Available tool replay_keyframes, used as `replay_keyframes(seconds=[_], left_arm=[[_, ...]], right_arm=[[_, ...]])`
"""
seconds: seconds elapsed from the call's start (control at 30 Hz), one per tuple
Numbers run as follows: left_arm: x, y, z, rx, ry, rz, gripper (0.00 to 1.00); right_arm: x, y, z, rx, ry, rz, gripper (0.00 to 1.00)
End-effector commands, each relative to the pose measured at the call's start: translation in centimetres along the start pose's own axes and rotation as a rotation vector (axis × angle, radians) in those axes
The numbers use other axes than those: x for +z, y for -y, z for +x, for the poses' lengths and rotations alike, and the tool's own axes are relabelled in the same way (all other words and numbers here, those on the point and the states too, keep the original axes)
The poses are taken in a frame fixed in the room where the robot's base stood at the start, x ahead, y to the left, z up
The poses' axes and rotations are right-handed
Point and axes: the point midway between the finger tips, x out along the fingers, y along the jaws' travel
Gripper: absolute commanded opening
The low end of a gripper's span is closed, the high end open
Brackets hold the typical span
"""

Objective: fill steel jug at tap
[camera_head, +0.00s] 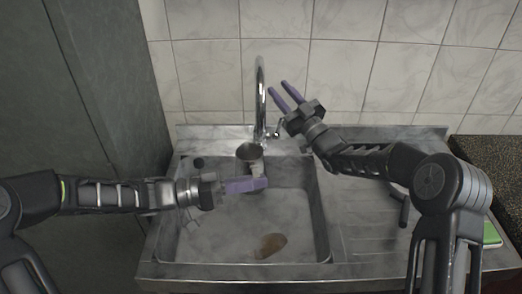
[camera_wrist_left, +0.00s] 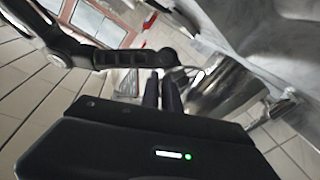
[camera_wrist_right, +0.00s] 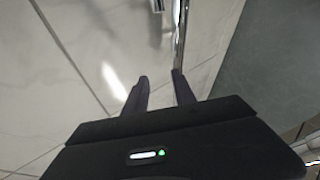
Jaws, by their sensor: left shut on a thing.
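The steel jug (camera_head: 248,152) is at the back of the sink, below the chrome tap (camera_head: 261,90), with its open top facing up. Its lower part is partly hidden by my left gripper (camera_head: 262,184), which is shut on the jug. The left wrist view shows shiny steel (camera_wrist_left: 228,92) beside the closed fingers (camera_wrist_left: 162,95). My right gripper (camera_head: 281,92) is open and empty just right of the tap's neck. In the right wrist view, a chrome pipe (camera_wrist_right: 180,35) stands beyond the parted fingers (camera_wrist_right: 160,85). I cannot make out water in the jug.
The sink basin (camera_head: 215,240) has a brown oval thing (camera_head: 271,245) on its floor. A ribbed steel drainer (camera_head: 360,225) lies to the right, partly under my right arm. A tiled wall (camera_head: 345,60) is close behind, and a dark grey panel (camera_head: 110,80) stands at left.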

Motion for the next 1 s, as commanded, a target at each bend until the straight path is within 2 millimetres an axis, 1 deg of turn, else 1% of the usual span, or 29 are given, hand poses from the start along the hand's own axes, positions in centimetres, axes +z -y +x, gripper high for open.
replay_keyframes(seconds=[0.03,0.13,0.37,0.4,0.47,0.53,0.57,0.63,0.77,0.8,0.87,0.93,0.97,1.0], left_arm=[[0.2,-0.6,-0.8,0.000,0.000,0.001,0.00],[0.5,-1.3,-1.9,0.000,-0.001,0.001,0.00],[0.6,-1.5,-2.1,0.002,-0.002,0.002,0.00],[0.7,-1.4,-2.1,0.001,-0.001,0.000,0.00],[0.7,-1.4,-2.1,0.001,-0.001,0.000,0.00],[0.6,-1.4,-2.1,0.002,-0.001,0.000,0.00],[0.6,-1.4,-2.0,0.002,-0.001,0.000,0.00],[0.6,-1.5,-2.0,0.002,-0.001,0.001,0.00],[0.6,-1.5,-2.0,0.002,-0.001,0.001,0.00],[0.6,-1.5,-2.0,0.002,-0.001,0.001,0.00],[0.6,-1.5,-2.0,0.002,-0.001,0.001,0.00],[0.6,-1.5,-2.0,0.002,-0.001,0.001,0.00],[0.6,-1.5,-2.0,0.002,-0.001,0.001,0.00],[0.6,-1.5,-2.0,0.002,-0.001,0.001,0.00]], right_arm=[[0.0,0.0,0.0,0.000,0.000,0.000,0.32],[0.0,0.0,0.0,0.000,0.000,0.000,0.32],[0.0,0.0,0.0,0.000,0.000,0.000,0.32],[0.0,0.0,0.0,0.000,0.000,0.000,0.31],[0.0,-0.1,0.0,0.001,0.000,-0.001,0.26],[-0.4,-0.4,0.0,0.004,-0.004,-0.006,0.20],[-0.8,-0.7,0.0,0.007,-0.008,-0.010,0.18],[-2.3,-1.2,0.2,0.012,-0.026,-0.021,0.12],[-6.7,-1.8,0.3,0.041,-0.068,-0.002,0.02],[-8.1,-2.0,0.2,0.068,-0.076,0.036,0.00],[-10.1,-2.4,-0.3,0.123,-0.078,0.164,0.00],[-11.4,-2.4,-1.2,0.196,-0.072,0.403,0.00],[-11.7,-2.4,-1.7,0.229,-0.069,0.523,0.00],[-11.8,-2.1,-2.4,0.272,-0.064,0.683,0.00]])
